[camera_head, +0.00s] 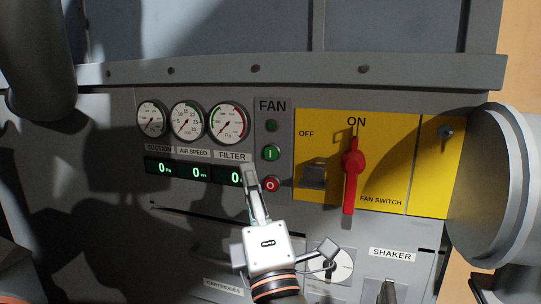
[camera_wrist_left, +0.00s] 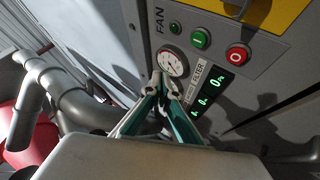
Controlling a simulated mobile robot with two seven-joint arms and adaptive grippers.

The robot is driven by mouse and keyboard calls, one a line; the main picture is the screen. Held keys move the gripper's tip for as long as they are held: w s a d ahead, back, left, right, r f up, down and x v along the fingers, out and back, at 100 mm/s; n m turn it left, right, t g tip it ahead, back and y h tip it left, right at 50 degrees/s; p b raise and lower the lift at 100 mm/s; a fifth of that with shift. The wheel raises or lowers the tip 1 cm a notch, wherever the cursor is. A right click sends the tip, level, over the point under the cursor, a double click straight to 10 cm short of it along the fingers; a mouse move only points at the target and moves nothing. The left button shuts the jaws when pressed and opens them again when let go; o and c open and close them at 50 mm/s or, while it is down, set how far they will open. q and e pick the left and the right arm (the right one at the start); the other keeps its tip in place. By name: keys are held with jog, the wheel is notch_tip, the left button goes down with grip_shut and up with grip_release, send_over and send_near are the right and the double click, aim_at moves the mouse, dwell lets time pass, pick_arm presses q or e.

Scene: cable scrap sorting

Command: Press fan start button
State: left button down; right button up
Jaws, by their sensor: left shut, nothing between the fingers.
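The fan start button (camera_head: 271,153) is a green round button marked "I" on the grey FAN strip. It also shows in the left wrist view (camera_wrist_left: 198,38). My left gripper (camera_head: 250,172) is shut and empty. Its fingertips are just left of and below the green button in the head view, over the right end of the filter display. In the left wrist view the fingertips (camera_wrist_left: 163,84) appear over the gauge area, apart from the button. The red stop button (camera_head: 271,184) marked "O" is right below the green one. My right gripper is not in view.
A small dark green lamp (camera_head: 271,126) is above the start button. The yellow fan switch panel (camera_head: 322,131) is to the right, with its red handle (camera_head: 349,178) upright at ON. Three gauges (camera_head: 228,123) and green displays reading 0 are left. A large grey cylinder (camera_head: 490,180) stands at right.

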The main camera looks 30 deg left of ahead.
aim_at(271, 153)
pick_arm(q)
jog(key=shift+w, duration=0.1)
jog(key=w, duration=0.2)
jog(key=w+a+b, duration=0.1)
jog(key=w, duration=0.2)
jog(key=w+a+b, duration=0.1)
jog(key=w, duration=0.2)
jog(key=shift+w, duration=0.2)
dwell(1.2)
jog(key=shift+w+a+p, duration=0.1)
jog(key=shift+w+p, duration=0.2)
jog(key=shift+w, duration=0.1)
